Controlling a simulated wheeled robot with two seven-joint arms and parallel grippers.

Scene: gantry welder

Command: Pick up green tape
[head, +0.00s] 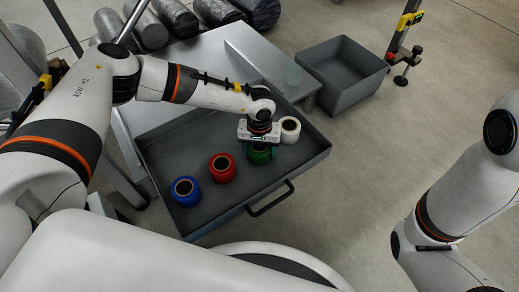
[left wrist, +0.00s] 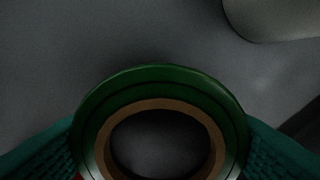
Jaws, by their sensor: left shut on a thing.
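The green tape roll (head: 259,157) is in the grey drawer (head: 222,203), between the red and white rolls. My left gripper (head: 259,150) reaches down over it and is shut on it. In the left wrist view the green tape (left wrist: 160,78) shows its brown core, with a teal finger pad against each side. Whether the roll still touches the drawer floor I cannot tell. My right gripper is not in view; only part of my right arm shows at the right.
In the drawer stand a blue roll (head: 185,191), a red roll (head: 222,168) and a white roll (head: 289,130), close to the green one. An empty grey bin (head: 345,85) stands on the floor behind, to the right. Dark cylinders (head: 175,18) lie at the back left.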

